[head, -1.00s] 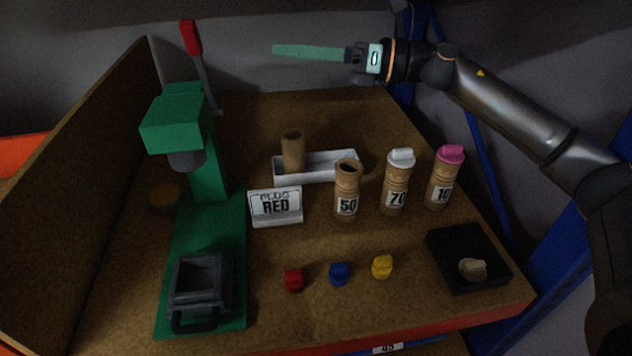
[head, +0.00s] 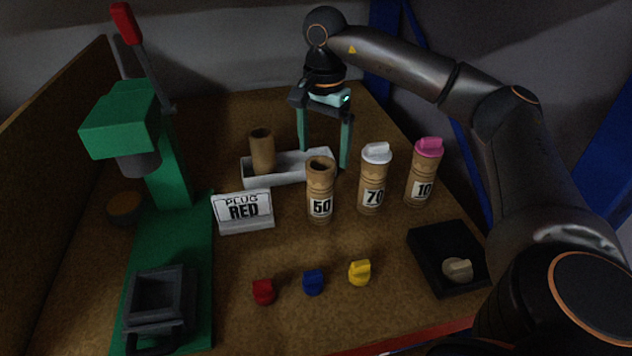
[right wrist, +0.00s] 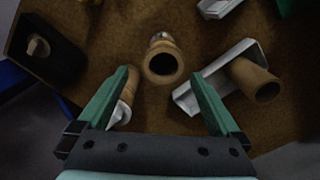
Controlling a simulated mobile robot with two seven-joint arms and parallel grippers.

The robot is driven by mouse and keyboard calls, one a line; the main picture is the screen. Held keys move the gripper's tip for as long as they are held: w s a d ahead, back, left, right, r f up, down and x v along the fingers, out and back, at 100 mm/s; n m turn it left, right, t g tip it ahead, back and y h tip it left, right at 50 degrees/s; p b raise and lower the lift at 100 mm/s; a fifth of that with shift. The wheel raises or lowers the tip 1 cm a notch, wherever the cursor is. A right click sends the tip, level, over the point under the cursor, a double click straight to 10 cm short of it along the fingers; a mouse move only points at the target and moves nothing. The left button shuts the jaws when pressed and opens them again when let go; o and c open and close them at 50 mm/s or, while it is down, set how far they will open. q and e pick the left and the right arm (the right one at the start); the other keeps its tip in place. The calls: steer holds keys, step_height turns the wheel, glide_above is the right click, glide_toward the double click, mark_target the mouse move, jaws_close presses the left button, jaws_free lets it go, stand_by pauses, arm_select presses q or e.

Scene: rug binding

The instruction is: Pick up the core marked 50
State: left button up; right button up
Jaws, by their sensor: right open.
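The core marked 50 (head: 320,190) is a brown cardboard tube standing upright with an open top and a white label, left of the core with the white cap. My right gripper (head: 325,155) points down behind it, its green fingers spread wide and empty. In the right wrist view, the core's open mouth (right wrist: 161,66) lies between and just ahead of the two fingertips (right wrist: 160,74). The left finger there overlaps the white-capped core (right wrist: 122,105). My left gripper is not in view.
The white-capped core 70 (head: 373,180) and pink-capped core (head: 424,172) stand to the right. A white tray (head: 290,172) holding a plain tube (head: 262,152) is behind left. A PLUG RED sign (head: 243,211) and green press (head: 165,150) stand left. Red, blue and yellow plugs lie in front.

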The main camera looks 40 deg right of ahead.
mark_target(320, 182)
steer(key=f, duration=0.9)
steer(key=shift+w+a+f, duration=0.1)
steer(key=shift+w+a, duration=0.05)
steer(key=shift+a, duration=0.05)
steer(key=shift+c, duration=0.2)
steer(key=c, duration=1.4)
steer(key=shift+c, duration=0.2)
